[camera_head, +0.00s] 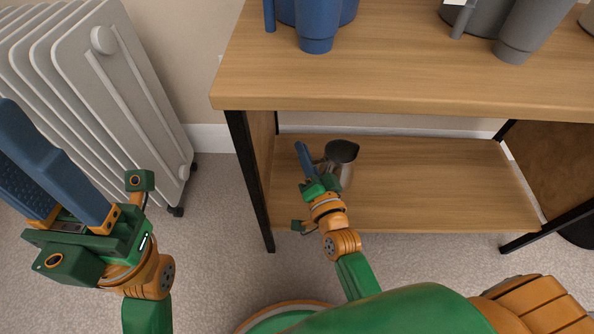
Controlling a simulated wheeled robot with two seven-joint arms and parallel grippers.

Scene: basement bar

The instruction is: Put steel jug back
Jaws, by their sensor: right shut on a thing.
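The steel jug (342,156) is a small dark-grey metal pitcher at the lower wooden shelf (440,185), near its left end. My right gripper (312,165) reaches in from below and is shut on the jug's left side, where the handle would be. The blue finger hides that part. The jug looks upright; whether its base touches the shelf is hard to tell. My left gripper (50,165) is at the far left, above the carpet, with its two blue fingers pointing up and left.
The upper shelf (400,75) overhangs the lower one and holds blue cups (317,25) and grey cups (530,30). A black metal leg (250,180) stands left of the jug. A white radiator (110,90) is at the left. The lower shelf right of the jug is clear.

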